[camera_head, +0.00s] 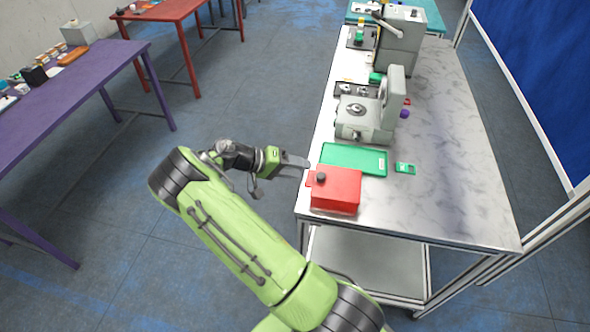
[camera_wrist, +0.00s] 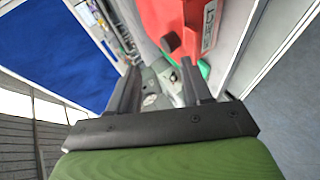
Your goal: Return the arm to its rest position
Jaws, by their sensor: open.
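My green arm reaches up from the bottom of the head view. My gripper (camera_head: 300,163) is beside the left edge of the marble-topped table (camera_head: 445,150), close to the red box (camera_head: 338,190). In the wrist view the two dark fingers of my gripper (camera_wrist: 165,88) stand apart, with nothing seen between them but the background. The red box (camera_wrist: 205,25) shows beyond them at the top, with a dark knob and a white label. I cannot tell from these views whether a finger touches the box.
A green tray (camera_head: 372,160), a small green device (camera_head: 405,169) and grey machines (camera_head: 372,115) stand on the marble table. A purple table (camera_head: 75,88) and a red table (camera_head: 180,12) are at the left. The blue-grey floor (camera_head: 215,110) between them is clear.

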